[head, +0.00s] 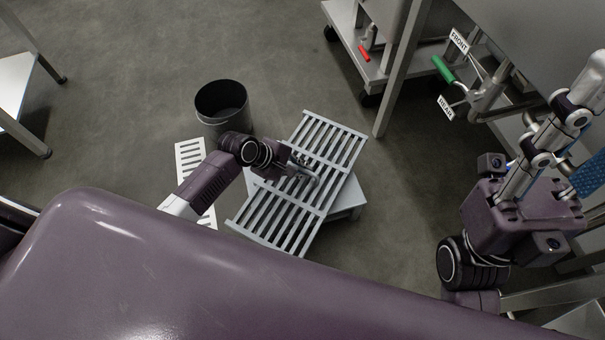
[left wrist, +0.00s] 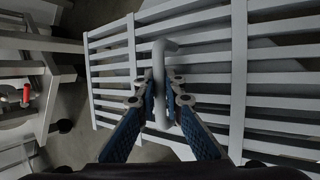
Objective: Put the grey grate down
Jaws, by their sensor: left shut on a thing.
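The grey grate (head: 340,146) is a long slatted panel, tilted across the middle of the head view. Its slats also fill much of the left wrist view (left wrist: 195,55). My left gripper (head: 303,174) is over the middle of the grate. In the left wrist view its blue-padded fingers (left wrist: 168,100) are shut on the grate's grey bent handle (left wrist: 160,62). A low light-grey platform (head: 348,200) lies beneath the grate; I cannot tell whether they touch. My right gripper (head: 570,150) is at the right edge, partly cut off, so its opening is unclear.
A dark bin (head: 222,103) stands behind the left arm. A white slotted panel (head: 190,158) lies left of the grate, partly hidden by my arm. A green-handled valve (head: 443,69) and a steel stand (head: 395,75) are at upper right.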

